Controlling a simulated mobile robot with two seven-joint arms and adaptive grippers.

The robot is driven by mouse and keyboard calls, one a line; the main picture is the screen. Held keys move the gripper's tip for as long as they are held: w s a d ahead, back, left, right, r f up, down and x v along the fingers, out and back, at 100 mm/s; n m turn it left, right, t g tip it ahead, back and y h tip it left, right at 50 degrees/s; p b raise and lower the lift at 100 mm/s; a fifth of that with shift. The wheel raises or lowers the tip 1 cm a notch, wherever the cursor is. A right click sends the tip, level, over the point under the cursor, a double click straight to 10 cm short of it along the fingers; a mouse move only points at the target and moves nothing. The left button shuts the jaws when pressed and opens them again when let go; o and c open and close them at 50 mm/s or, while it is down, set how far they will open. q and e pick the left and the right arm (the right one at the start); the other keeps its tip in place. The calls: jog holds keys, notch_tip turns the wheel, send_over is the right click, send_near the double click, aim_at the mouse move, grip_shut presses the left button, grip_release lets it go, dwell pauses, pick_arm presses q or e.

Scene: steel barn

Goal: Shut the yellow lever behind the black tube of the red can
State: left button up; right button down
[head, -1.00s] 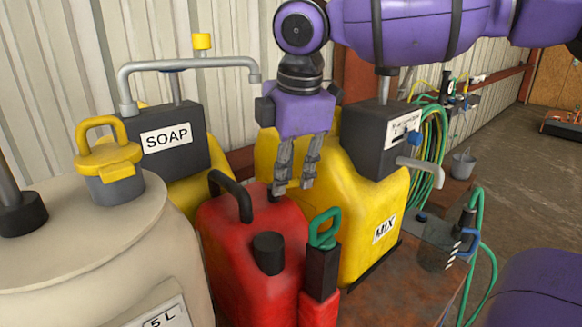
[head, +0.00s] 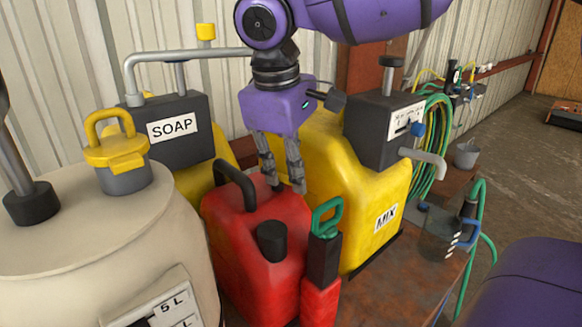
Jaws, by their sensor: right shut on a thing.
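The red can (head: 245,225) stands in the middle, with a black carrying handle (head: 235,182) and a short upright black tube (head: 271,241) on top. My right gripper (head: 286,189) points down at the back of the can's top, behind the black tube and right of the handle. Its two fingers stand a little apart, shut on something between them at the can. I take this to be the yellow lever, but I cannot make it out against the fingers and the yellow can behind. My left gripper is not in view.
A yellow MIX can (head: 345,195) stands close behind and right of the gripper. A green handle (head: 327,218) rises at the red can's front right. A SOAP can (head: 172,128) and a cream tank (head: 95,225) stand left. The rusty bench (head: 400,280) is partly clear at right.

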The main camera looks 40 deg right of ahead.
jog(key=shift+w+a+r+m, duration=0.1)
jog(key=shift+a+r+m, duration=0.1)
jog(key=shift+m, duration=0.75)
jog(key=shift+w+a+r+m, duration=0.1)
jog(key=shift+a+m, duration=0.05)
jog(key=shift+m, duration=0.8)
jog(key=shift+f+g, duration=0.1)
jog(key=shift+g, duration=0.2)
jog(key=shift+s, duration=0.1)
jog(key=c, duration=1.8)
grip_release()
jog(key=shift+d+f, duration=0.15)
